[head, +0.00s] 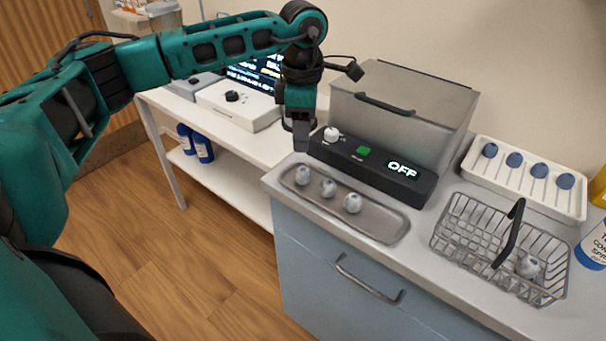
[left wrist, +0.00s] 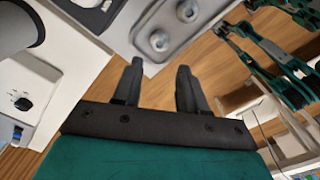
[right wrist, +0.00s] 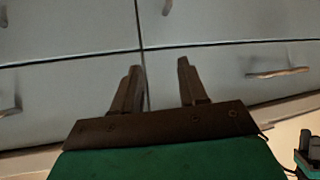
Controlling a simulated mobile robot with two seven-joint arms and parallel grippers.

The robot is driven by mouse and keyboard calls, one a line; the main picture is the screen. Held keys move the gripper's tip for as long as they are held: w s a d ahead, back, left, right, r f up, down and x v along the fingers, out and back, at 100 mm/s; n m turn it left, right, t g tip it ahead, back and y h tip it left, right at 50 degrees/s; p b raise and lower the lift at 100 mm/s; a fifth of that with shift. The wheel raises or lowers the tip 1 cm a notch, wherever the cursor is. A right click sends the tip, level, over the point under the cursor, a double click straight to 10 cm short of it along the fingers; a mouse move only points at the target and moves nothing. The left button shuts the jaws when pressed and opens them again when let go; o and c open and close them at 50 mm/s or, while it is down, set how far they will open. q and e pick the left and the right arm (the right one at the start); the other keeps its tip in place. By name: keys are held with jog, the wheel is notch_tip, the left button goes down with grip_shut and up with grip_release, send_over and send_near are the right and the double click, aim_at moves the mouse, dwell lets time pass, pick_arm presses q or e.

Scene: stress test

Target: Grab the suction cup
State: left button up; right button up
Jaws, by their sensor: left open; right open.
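Three small grey-white rounded pieces, which may be suction cups, sit in a row on a grey metal tray (head: 385,228); the nearest to my left gripper is the leftmost piece (head: 303,175). Another similar piece (head: 528,266) lies in the wire basket. I cannot tell for sure which one is the suction cup. My left gripper (head: 301,140) is open and empty, pointing down near the tray's left end; in the left wrist view the open fingers (left wrist: 161,72) stand short of two pieces (left wrist: 159,41). My right gripper (right wrist: 160,66) is open and empty, facing the cabinet's fronts (right wrist: 210,70).
A black control box (head: 375,168) reading OFF and a steel lidded box (head: 400,110) stand behind the tray. A wire basket (head: 465,235) with a black handle and a white rack (head: 535,195) holding several blue pieces (head: 514,160) are to the right. A side table (head: 225,135) stands left.

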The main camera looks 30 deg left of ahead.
aim_at(302, 169)
pick_arm(q)
notch_tip(302, 169, down, 10)
jog(key=shift+a+r, duration=0.1)
dwell(0.4)
jog(key=c, duration=0.7)
jog(key=shift+o, duration=0.2)
jog(key=shift+r, duration=0.1)
